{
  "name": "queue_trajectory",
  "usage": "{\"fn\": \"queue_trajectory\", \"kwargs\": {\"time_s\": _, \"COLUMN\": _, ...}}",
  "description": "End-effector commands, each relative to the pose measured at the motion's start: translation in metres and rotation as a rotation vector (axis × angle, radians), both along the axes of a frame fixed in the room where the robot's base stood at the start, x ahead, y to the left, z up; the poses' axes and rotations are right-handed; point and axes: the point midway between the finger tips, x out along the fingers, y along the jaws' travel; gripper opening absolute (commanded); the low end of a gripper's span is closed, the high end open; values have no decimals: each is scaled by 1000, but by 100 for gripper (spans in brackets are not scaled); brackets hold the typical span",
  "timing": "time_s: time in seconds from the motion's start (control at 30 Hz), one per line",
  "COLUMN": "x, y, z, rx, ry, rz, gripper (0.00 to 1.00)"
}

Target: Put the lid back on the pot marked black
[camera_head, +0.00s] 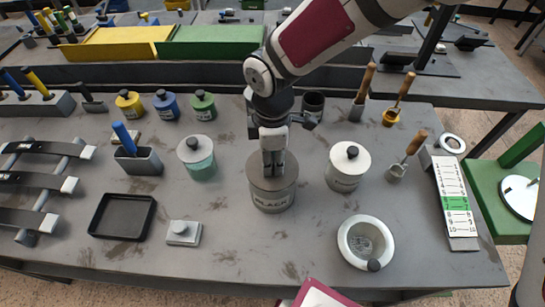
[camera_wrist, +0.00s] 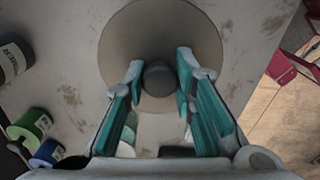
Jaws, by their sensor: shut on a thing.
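The pot marked black (camera_head: 272,202) stands upright near the middle of the table, its label facing the head camera. A round grey-brown lid (camera_head: 257,182) is at the pot's mouth, roughly level; I cannot tell whether it is fully seated. My gripper (camera_head: 272,170) points straight down over it. In the wrist view my gripper (camera_wrist: 160,70) has its teal fingers on either side of the lid's dark knob (camera_wrist: 160,80) and is shut on it. The lid's disc (camera_wrist: 140,35) fills the space beyond the fingers and hides the pot's opening.
A white-lidded pot (camera_head: 348,178) stands to the right and a pale green pot (camera_head: 199,165) to the left. A white dish (camera_head: 345,248) is at front right, a black tray (camera_head: 122,215) at front left. Small coloured pots (camera_head: 165,105) stand behind.

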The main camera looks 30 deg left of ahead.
Motion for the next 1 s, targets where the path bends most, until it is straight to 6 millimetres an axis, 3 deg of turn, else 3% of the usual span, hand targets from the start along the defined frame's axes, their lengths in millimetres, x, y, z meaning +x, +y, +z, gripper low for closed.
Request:
{"fn": "queue_trajectory", "kwargs": {"time_s": 0.23, "x": 0, "y": 0, "z": 0, "rx": 0, "ry": 0, "rz": 0, "gripper": 0}}
{"fn": "queue_trajectory", "kwargs": {"time_s": 0.27, "x": 0, "y": 0, "z": 0, "rx": 1, "ry": -1, "rz": 0, "gripper": 27}}
{"fn": "queue_trajectory", "kwargs": {"time_s": 0.37, "x": 0, "y": 0, "z": 0, "rx": 0, "ry": 0, "rz": 0, "gripper": 48}}
{"fn": "queue_trajectory", "kwargs": {"time_s": 0.57, "x": 0, "y": 0, "z": 0, "rx": 0, "ry": 0, "rz": 0, "gripper": 48}}
{"fn": "queue_trajectory", "kwargs": {"time_s": 0.7, "x": 0, "y": 0, "z": 0, "rx": 0, "ry": 0, "rz": 0, "gripper": 68}}
{"fn": "queue_trajectory", "kwargs": {"time_s": 1.0, "x": 0, "y": 0, "z": 1, "rx": 0, "ry": 0, "rz": 0, "gripper": 68}}
